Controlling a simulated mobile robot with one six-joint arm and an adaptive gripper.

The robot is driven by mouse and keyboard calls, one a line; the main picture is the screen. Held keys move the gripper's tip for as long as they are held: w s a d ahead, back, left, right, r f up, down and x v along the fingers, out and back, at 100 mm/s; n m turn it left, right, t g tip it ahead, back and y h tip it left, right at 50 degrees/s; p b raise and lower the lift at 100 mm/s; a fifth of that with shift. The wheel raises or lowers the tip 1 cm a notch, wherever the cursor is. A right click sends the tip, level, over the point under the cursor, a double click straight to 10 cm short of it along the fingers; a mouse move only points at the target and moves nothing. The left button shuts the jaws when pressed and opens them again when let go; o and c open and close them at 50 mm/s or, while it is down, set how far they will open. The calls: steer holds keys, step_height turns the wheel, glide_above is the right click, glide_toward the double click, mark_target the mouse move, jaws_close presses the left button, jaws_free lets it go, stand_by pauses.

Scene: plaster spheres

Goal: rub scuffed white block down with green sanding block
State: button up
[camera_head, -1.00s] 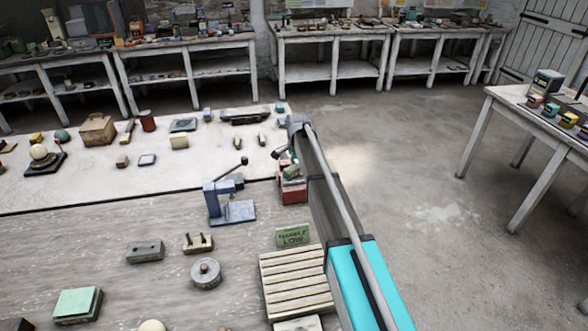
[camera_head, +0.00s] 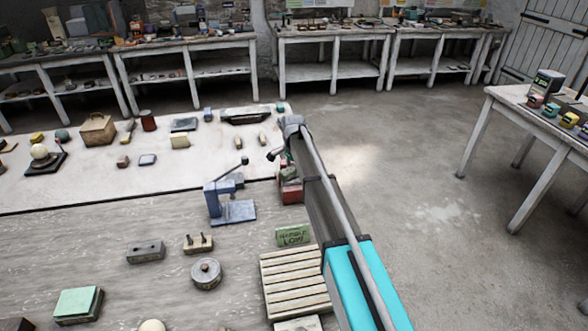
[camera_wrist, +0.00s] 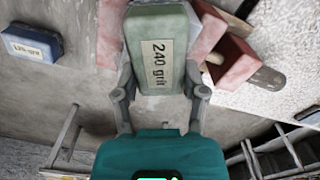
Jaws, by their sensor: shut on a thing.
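The green sanding block (camera_wrist: 155,22), labelled "240 grit", is between the two fingers of my gripper (camera_wrist: 160,82) in the wrist view. The fingers are shut on its sides. In the head view my arm hides most of the gripper and the block. A pale, whitish block (camera_head: 298,325) is cut off at the bottom edge of the head view, by the slatted wooden rack (camera_head: 292,281). I cannot tell whether it is the scuffed white block; no scuffs can be made out.
A red box (camera_head: 291,194) stands close to my arm; it also shows beside the held block in the wrist view (camera_wrist: 238,62). A blue block marked "120 grit" (camera_wrist: 32,43) lies at left. A blue clamp-like tool (camera_head: 230,207) stands left of my arm.

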steer(key=shift+a, duration=0.1)
steer(key=shift+s+a+f, duration=0.1)
steer(key=shift+s+a, duration=0.55)
steer(key=shift+a, duration=0.1)
stand_by(0.4)
steer(key=shift+w+d+r+p, duration=0.3)
steer(key=shift+w+r, duration=0.05)
steer(key=shift+w+d+r+p, duration=0.3)
steer(key=shift+w+d+r, duration=0.05)
steer(key=shift+d, duration=0.2)
steer(key=shift+r+p, duration=1.25)
steer(key=shift+p, duration=0.05)
